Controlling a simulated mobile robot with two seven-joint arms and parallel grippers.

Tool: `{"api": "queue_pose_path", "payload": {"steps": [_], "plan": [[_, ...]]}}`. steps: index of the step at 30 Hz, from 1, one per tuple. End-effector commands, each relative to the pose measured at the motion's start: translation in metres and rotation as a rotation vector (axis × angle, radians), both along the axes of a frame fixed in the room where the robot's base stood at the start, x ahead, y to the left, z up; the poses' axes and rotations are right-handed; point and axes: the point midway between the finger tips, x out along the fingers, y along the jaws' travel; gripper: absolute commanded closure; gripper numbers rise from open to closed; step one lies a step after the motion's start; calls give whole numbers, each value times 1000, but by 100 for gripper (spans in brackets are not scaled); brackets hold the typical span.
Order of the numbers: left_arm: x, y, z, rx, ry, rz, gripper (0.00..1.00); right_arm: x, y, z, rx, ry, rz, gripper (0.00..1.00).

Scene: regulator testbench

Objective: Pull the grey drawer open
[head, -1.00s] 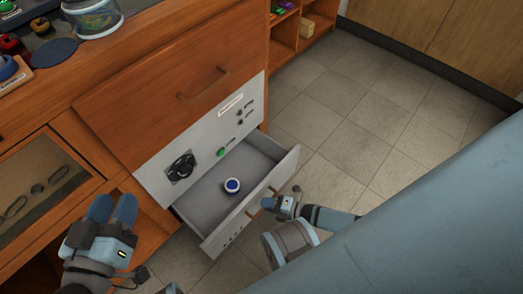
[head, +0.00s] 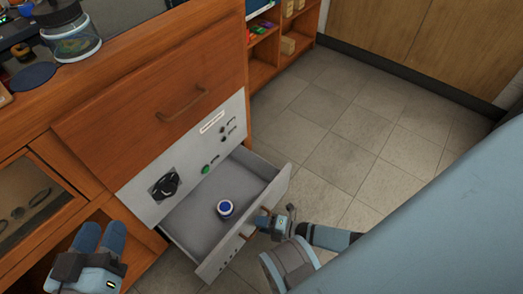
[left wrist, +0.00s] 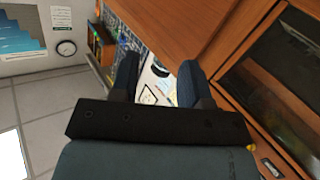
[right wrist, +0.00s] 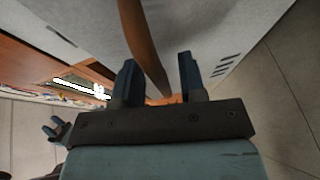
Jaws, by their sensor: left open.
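The grey drawer (head: 239,257) is pulled well out of the grey panel of the wooden cabinet, and its inside shows. A small round blue-and-white object (head: 225,209) sits on its floor. The drawer's brown bar handle (right wrist: 140,40) runs between the fingers of my right gripper (right wrist: 160,78) in the right wrist view. Those fingers stand apart with a gap beside the bar. In the head view my right gripper (head: 276,219) is at the drawer front. My left gripper (head: 100,237) is open and empty, left of the drawer in front of the cabinet.
A closed wooden drawer (head: 150,95) is above the panel (head: 190,160), which carries a black knob (head: 165,186) and a green button (head: 206,169). Jars stand on the counter. Tiled floor (head: 350,130) lies clear to the right.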

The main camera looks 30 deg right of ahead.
Motion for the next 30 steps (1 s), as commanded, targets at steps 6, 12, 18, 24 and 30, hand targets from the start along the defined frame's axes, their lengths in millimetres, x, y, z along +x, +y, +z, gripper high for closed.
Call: {"api": "queue_pose_path", "payload": {"steps": [6, 12, 18, 24, 30], "plan": [[-1, 0, 0, 0, 4, 1, 57, -2, -1, 1, 0, 0, 1, 62], [-1, 0, 10, -10, -2, 4, 57, -20, -17, 7, -1, 3, 1, 62], [-2, 1, 27, -55, -48, 30, 57, -54, -49, 16, -2, 2, 0, 62], [-1, 2, 41, -74, -90, 44, 57, -82, -76, 22, -1, 2, 1, 62], [-1, 3, 46, -84, -111, 49, 57, -97, -90, 25, 1, 1, 0, 62]]}}
